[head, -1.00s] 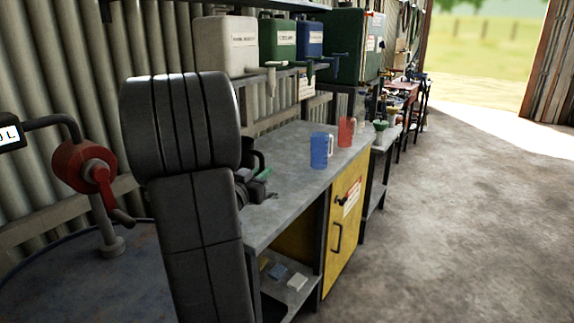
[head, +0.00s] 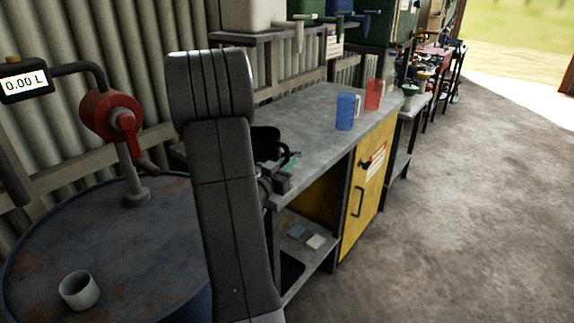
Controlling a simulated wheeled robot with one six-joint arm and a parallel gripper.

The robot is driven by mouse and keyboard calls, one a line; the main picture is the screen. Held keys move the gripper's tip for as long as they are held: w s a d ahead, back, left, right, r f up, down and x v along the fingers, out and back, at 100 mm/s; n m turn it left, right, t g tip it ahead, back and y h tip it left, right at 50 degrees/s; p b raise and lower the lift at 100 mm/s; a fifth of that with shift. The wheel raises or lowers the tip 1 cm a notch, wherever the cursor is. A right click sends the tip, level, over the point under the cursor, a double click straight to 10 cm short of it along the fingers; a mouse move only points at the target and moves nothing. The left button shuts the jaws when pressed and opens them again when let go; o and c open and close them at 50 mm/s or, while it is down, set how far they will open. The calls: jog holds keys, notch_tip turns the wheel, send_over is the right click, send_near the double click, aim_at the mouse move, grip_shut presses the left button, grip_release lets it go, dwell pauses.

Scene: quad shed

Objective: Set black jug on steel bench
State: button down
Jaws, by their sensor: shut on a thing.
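The black jug (head: 264,142) shows just right of my arm, at the left end of the steel bench (head: 325,118). Its left side is hidden behind my arm. My gripper (head: 281,172) is at the jug's near side and shut on it, with the fingers partly hidden. I cannot tell whether the jug's base touches the bench top. A blue jug (head: 346,112) and a red jug (head: 373,94) stand upright toward the bench's far right end.
A rusty drum (head: 125,228) with a red hand pump (head: 110,115) and a white cup (head: 79,290) is at left. A small green item (head: 290,161) is beside my gripper. The middle of the bench top is clear. A yellow cabinet (head: 368,185) is below.

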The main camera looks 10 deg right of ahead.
jog(key=shift+f, duration=0.2)
jog(key=c, duration=1.5)
grip_release()
jog(key=shift+o, duration=0.2)
jog(key=shift+r, duration=0.1)
jog(key=shift+r, duration=0.15)
jog(key=v, duration=0.7)
jog(key=shift+s+a+b, duration=0.2)
jog(key=shift+b, duration=0.25)
